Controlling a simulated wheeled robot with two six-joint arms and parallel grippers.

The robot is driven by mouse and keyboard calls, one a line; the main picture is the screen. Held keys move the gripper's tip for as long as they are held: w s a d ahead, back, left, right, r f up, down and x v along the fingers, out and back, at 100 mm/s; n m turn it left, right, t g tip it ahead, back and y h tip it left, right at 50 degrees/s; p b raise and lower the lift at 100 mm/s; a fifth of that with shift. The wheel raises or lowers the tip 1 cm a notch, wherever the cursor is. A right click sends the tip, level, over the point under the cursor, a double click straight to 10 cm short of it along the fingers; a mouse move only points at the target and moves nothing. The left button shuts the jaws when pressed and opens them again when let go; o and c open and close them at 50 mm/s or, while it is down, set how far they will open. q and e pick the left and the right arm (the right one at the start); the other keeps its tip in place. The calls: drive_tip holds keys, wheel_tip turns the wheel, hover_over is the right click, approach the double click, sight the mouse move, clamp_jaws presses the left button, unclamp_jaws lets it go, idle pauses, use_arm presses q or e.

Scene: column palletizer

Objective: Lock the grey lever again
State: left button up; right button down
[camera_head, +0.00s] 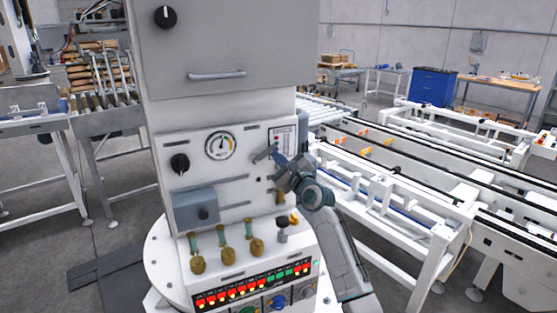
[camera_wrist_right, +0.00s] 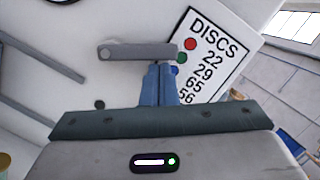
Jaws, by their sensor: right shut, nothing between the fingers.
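The grey lever (camera_wrist_right: 130,52) is a flat bar on the white panel of the machine. In the right wrist view it lies nearly level in the picture, with a round pivot at its left end. In the head view, the lever (camera_head: 263,154) shows small beside my right gripper (camera_head: 276,161). The right gripper's blue fingers (camera_wrist_right: 159,70) are together and empty, with their tips at the lower edge of the bar near its free right end. I cannot tell whether they touch it. My left gripper is not in view.
A DISCS label (camera_wrist_right: 212,60) is right of the lever. The panel also carries a round gauge (camera_head: 220,146), a black knob (camera_head: 180,164) and a grey-blue box (camera_head: 196,209). Several brass-coloured handles and a row of lit buttons sit below. White conveyor frames (camera_head: 400,185) stand to the right.

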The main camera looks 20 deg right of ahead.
drive_tip(key=shift+r, duration=0.1)
drive_tip(key=r+n, duration=0.1)
drive_tip(key=n, duration=0.2)
drive_tip(key=shift+a+r+n+g+y+p, duration=0.2)
drive_tip(key=shift+r+n+g+y+p, duration=0.1)
drive_tip(key=shift+r+n+y+p, duration=0.1)
drive_tip(key=n, duration=0.1)
drive_tip(key=r+n+p, duration=0.1)
drive_tip(key=n, duration=0.1)
drive_tip(key=shift+a+r+g, duration=0.2)
drive_tip(key=shift+a+g, duration=0.1)
drive_tip(key=shift+a, duration=0.1)
drive_tip(key=n, duration=0.1)
drive_tip(key=a+n+p, duration=0.1)
drive_tip(key=r+n+g, duration=0.1)
drive_tip(key=shift+s+a+r+n+y+p, duration=0.1)
drive_tip(key=shift+s+a+n+y+p, duration=0.05)
drive_tip(key=shift+a+n+y+p, duration=0.2)
drive_tip(key=shift+a+r, duration=0.1)
drive_tip(key=shift+a, duration=0.1)
drive_tip(key=shift+a+p, duration=0.1)
drive_tip(key=shift+p, duration=0.2)
